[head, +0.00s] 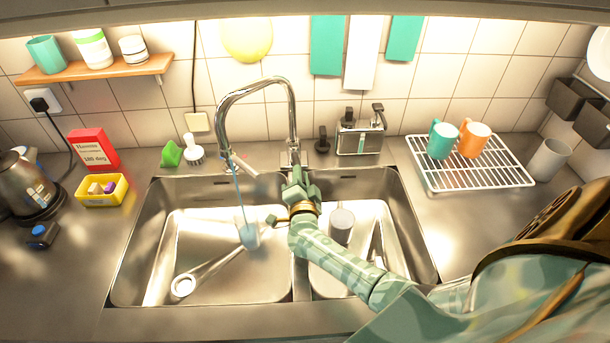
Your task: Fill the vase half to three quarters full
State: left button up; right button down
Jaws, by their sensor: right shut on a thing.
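A chrome tap (292,135) arches over the double sink, its spout over the left basin. A thin bluish stream (238,190) runs down from the spout. Below it is a small, see-through, bluish vase (248,236) in the left basin; the stream meets it. Its water level is too faint to read. My right gripper (298,180) is at the tap's base, between the basins, shut on what looks like the tap's lever, which the fingers mostly hide. My left gripper is not in view.
The left basin (190,235) has a round drain at its front left. A grey cup (342,225) stands in the right basin, beside my right forearm. A wire rack (470,172) with two mugs is at right. A yellow tub (103,190) and kettle (28,185) are at left.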

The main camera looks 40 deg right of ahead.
jog(key=shift+w+a+m+g+h, duration=0.35)
jog(key=shift+a+m+g+h, duration=0.35)
jog(key=shift+h, duration=0.4)
jog(key=shift+d, duration=0.1)
jog(key=c, duration=1.3)
grip_release()
